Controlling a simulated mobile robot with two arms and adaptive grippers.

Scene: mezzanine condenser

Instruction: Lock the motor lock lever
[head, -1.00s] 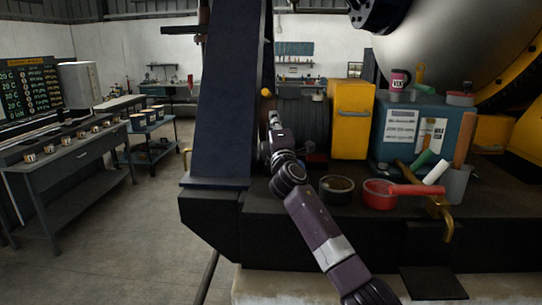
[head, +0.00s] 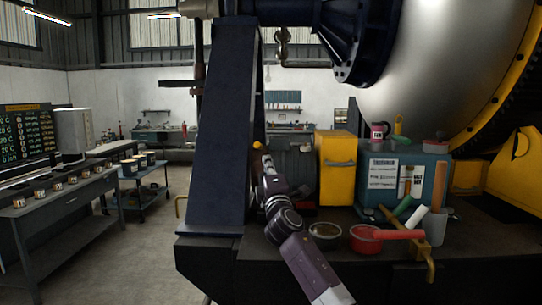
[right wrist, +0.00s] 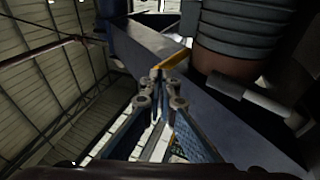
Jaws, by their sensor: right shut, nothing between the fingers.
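The motor (head: 292,165) is a dark ribbed body behind the blue frame post, and its ribbed side fills the upper right of the right wrist view (right wrist: 240,30). A small yellow-orange knob (head: 257,145), apparently the end of the lock lever, shows at the motor's left. In the right wrist view a yellow bar (right wrist: 173,62), likely the same lever, lies just beyond the fingertips. My right gripper (head: 263,157) is shut and empty, right at the knob; its fingertips (right wrist: 157,76) overlap the bar's near end. I cannot tell whether they touch. My left gripper is out of view.
The blue post (head: 222,140) stands close left of my right arm. A yellow cabinet (head: 337,168) and a blue box (head: 405,185) stand to the right.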

